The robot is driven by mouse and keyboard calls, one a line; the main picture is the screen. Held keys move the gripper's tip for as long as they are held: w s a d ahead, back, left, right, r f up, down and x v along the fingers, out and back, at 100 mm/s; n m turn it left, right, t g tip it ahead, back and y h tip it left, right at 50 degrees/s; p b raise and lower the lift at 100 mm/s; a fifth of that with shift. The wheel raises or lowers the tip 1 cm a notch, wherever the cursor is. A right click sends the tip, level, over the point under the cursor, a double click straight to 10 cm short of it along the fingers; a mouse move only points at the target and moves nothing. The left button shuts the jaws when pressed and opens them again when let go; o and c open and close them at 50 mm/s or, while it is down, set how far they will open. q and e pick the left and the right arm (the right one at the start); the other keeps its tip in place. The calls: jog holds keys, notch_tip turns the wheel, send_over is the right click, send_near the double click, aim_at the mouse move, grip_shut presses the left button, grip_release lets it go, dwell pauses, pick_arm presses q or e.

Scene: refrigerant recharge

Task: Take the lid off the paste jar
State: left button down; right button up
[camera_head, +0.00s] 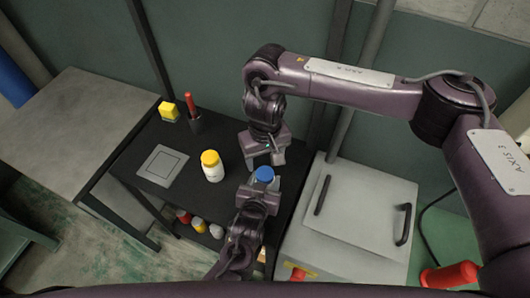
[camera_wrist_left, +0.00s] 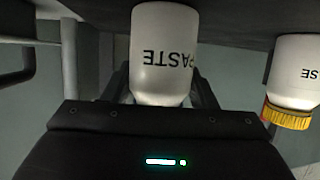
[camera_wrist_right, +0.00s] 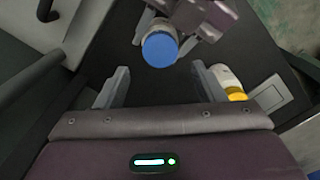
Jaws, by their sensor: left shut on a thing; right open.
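The paste jar is white with a blue lid (camera_head: 264,174). My left gripper (camera_head: 259,187) is shut on the jar body, with the lid on top. In the left wrist view, the white body (camera_wrist_left: 163,50) with black letters PASTE sits between the fingers, and its lid is hidden. Whether the jar's base touches the table, I cannot tell. My right gripper (camera_head: 264,160) is open and empty, just beyond the lid in the head view. In the right wrist view, the lid (camera_wrist_right: 160,49) lies ahead of and between the open fingertips (camera_wrist_right: 162,80), apart from them.
A white jar with a yellow lid (camera_head: 212,166) stands on the black table, left of the grippers. A grey square plate (camera_head: 162,166), a yellow block (camera_head: 169,111) and a red-tipped holder (camera_head: 193,113) are further left. A grey cabinet with handles (camera_head: 350,215) stands right.

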aim_at(265, 173)
jog(key=shift+f, duration=3.2)
jog(key=c, duration=1)
jog(key=n, duration=0.3)
jog(key=shift+n, duration=0.3)
jog(key=o, duration=1.1)
jog(key=shift+r, duration=0.1)
